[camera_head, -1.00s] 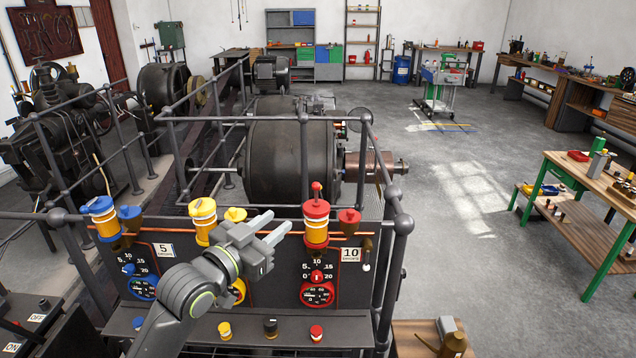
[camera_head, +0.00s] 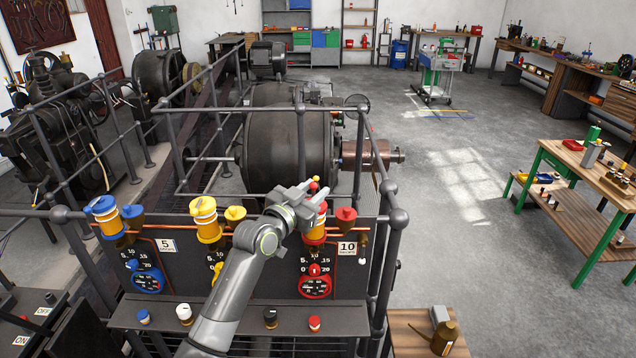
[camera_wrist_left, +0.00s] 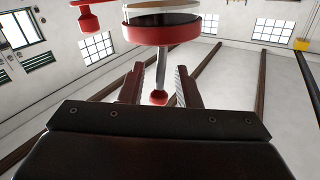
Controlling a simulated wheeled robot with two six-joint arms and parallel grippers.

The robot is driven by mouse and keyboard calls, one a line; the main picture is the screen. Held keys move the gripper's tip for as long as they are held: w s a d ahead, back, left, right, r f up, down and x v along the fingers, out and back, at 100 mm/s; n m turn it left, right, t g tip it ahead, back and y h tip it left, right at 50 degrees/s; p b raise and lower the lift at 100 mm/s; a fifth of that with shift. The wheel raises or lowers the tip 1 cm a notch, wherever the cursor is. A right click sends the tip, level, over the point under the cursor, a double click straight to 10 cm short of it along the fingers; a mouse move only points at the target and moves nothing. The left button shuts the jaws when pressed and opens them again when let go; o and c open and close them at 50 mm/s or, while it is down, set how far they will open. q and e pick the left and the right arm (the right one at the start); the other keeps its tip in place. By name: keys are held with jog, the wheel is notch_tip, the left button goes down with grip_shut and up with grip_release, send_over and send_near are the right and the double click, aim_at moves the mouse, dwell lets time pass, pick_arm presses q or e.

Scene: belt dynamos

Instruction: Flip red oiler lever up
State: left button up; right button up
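The red oiler (camera_head: 316,234) stands on the panel's top edge at the right, with a red and amber body. Its upper part is partly hidden by my left gripper (camera_head: 311,190). In the left wrist view, the oiler's red cap (camera_wrist_left: 160,31) hangs at the top, apparently inverted. A metal stem with a red ball, the red lever (camera_wrist_left: 158,97), sticks straight out from it. The ball lies between the two fingers of my left gripper (camera_wrist_left: 158,88), which are apart with a gap on each side. My right gripper is not in view.
Yellow (camera_head: 205,219) and blue (camera_head: 106,217) oilers stand farther left on the same panel. A red cup (camera_head: 345,220) sits just right of the red oiler. Railings (camera_head: 300,150) rise behind the panel. Several knobs line the shelf below. Open floor lies to the right.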

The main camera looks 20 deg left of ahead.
pick_arm(q)
jog(key=shift+x, duration=1.05)
grip_shut()
